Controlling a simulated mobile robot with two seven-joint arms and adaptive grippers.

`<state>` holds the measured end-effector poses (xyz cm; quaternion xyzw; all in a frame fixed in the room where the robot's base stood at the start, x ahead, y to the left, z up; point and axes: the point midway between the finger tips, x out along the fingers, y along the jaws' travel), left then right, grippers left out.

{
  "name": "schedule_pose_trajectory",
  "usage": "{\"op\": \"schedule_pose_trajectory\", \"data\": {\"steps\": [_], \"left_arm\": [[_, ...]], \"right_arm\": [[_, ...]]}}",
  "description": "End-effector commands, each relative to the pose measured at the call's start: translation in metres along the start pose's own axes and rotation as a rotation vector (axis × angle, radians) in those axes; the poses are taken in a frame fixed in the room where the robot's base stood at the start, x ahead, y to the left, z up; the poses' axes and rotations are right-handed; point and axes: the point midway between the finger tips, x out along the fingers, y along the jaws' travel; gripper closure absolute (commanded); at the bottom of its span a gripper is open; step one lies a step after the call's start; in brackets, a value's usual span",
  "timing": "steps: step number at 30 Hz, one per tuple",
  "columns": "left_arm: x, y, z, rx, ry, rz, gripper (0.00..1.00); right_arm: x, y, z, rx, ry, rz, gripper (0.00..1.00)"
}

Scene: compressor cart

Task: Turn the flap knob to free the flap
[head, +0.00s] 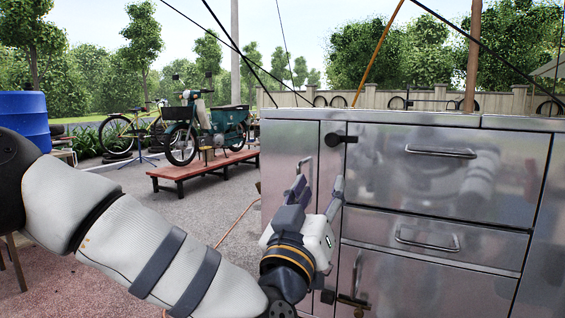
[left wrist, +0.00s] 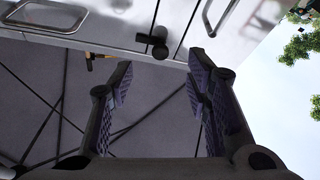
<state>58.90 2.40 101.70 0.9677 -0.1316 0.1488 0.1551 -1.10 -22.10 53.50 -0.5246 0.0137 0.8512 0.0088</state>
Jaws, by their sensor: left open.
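A black flap knob (head: 341,139) sits near the top left of the metal cart front (head: 379,181), beside the narrow panel seam. A black knob (left wrist: 154,42) also shows in the left wrist view, beyond the fingertips and apart from them. My left gripper (head: 318,187) is open and empty, in front of the cart and below the upper knob in the head view. Its two ridged fingers (left wrist: 160,75) are spread in the left wrist view. Which panel is the flap I cannot tell for certain. My right gripper is not in view.
The cart has bar handles (head: 441,152) on its drawers and a latch-like fitting (head: 353,301) low on the front. A small black fitting (head: 328,297) is beside it. A blue barrel (head: 24,120) and parked bikes stand at left, with open paving between.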

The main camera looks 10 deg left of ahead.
Motion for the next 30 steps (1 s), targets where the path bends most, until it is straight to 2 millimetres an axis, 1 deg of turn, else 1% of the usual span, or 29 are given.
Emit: {"op": "schedule_pose_trajectory", "data": {"steps": [1,3,5,8,12,15,18,22,30], "left_arm": [[0.003,0.001,-0.008,-0.002,0.026,-0.002,0.56],[0.007,0.003,-0.016,-0.001,0.047,-0.004,0.56],[0.014,0.003,-0.019,-0.001,0.053,-0.004,0.56],[0.034,0.003,-0.021,0.0,0.053,-0.005,0.56],[0.072,0.003,-0.021,0.0,0.052,-0.005,0.56],[0.095,0.003,-0.021,-0.001,0.049,-0.005,0.56],[0.112,0.002,-0.021,-0.001,0.047,-0.004,0.56],[0.123,0.002,-0.022,0.0,0.047,-0.004,0.56],[0.126,0.002,-0.022,-0.001,0.046,-0.003,0.56]], "right_arm": [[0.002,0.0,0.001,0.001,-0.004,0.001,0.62],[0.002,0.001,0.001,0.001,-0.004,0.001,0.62],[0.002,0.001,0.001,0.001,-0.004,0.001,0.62],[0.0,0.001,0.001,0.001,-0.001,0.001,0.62],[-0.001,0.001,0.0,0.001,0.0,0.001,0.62],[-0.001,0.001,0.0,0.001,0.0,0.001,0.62],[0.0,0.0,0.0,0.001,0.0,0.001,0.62],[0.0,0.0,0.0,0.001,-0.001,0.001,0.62],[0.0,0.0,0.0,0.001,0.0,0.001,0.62]]}}
